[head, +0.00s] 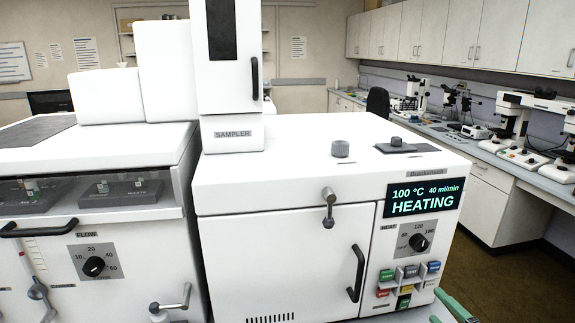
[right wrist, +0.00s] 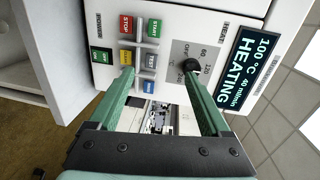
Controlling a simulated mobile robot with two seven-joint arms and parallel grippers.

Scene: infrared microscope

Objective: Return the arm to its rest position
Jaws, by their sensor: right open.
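My right gripper (head: 440,304) is at the lower right of the head view, just in front of the white instrument (head: 285,240). Only its green fingers show there. In the right wrist view its fingers (right wrist: 160,76) are apart with nothing between them. They point at the control panel, one toward the coloured buttons (right wrist: 140,55), the other toward the black heat knob (right wrist: 192,65). I cannot tell whether a fingertip touches the panel. The display (head: 425,198) reads 100 °C, 40 ml/min, HEATING. My left gripper is not in view.
The oven door handle (head: 356,273) sticks out left of the buttons. A flow unit (head: 92,240) with a knob (head: 93,266) stands at left. A bench (head: 540,182) with microscopes runs along the right wall. Open floor (head: 505,275) lies right of the instrument.

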